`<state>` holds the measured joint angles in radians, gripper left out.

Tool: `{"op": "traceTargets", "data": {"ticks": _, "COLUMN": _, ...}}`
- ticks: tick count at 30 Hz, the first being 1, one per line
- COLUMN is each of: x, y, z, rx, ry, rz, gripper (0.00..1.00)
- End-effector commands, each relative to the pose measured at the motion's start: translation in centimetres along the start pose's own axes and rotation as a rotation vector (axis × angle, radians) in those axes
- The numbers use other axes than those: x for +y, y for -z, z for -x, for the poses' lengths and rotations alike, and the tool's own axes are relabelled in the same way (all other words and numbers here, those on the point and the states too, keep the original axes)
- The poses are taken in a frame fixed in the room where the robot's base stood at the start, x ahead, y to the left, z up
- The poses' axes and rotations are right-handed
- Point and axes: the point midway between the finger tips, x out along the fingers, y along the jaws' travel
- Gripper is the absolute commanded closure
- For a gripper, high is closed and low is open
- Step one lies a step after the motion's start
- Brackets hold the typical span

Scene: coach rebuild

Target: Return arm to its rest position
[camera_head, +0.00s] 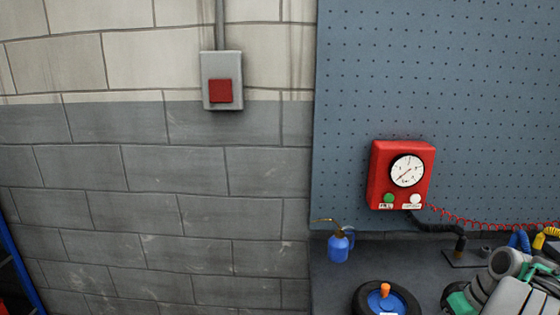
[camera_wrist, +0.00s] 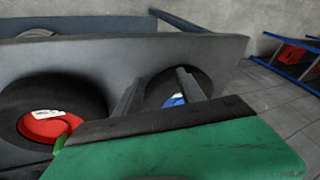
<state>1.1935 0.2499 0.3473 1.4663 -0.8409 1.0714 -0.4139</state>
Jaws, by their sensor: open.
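My gripper (camera_wrist: 160,83) shows in the wrist view with its two grey fingers spread apart. Nothing is between the fingers. Behind them is a dark grey panel (camera_wrist: 221,47) with round dark openings or wheels. A red disc (camera_wrist: 50,126) shows at the left, and a patch of blue (camera_wrist: 174,100) shows between the fingers. I cannot tell whether the fingers touch anything.
A red gauge box (camera_head: 376,176) with a coiled red hose hangs on the blue pegboard (camera_head: 480,90). Below are a blue oil can (camera_head: 338,248) and a black wheel with a blue hub (camera_head: 380,302). A blue rack (camera_wrist: 288,68) stands right of clear floor (camera_wrist: 262,95).

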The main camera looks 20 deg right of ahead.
Motion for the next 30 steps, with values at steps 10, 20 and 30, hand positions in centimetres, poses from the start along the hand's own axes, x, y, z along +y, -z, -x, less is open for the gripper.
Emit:
{"op": "traceTargets", "data": {"ticks": 10, "x": -3.9, "y": -7.8, "z": -4.6, "rx": -0.110, "ry": -0.129, "rz": -0.729, "gripper": 0.53}}
{"op": "traceTargets", "data": {"ticks": 20, "x": -20.2, "y": -7.9, "z": -5.2, "rx": -0.137, "ry": -0.362, "rz": -0.500, "gripper": 0.53}}
{"op": "traceTargets", "data": {"ticks": 30, "x": -35.9, "y": -1.8, "z": -3.8, "rx": 0.044, "ry": -0.266, "rz": 0.072, "gripper": 0.53}}
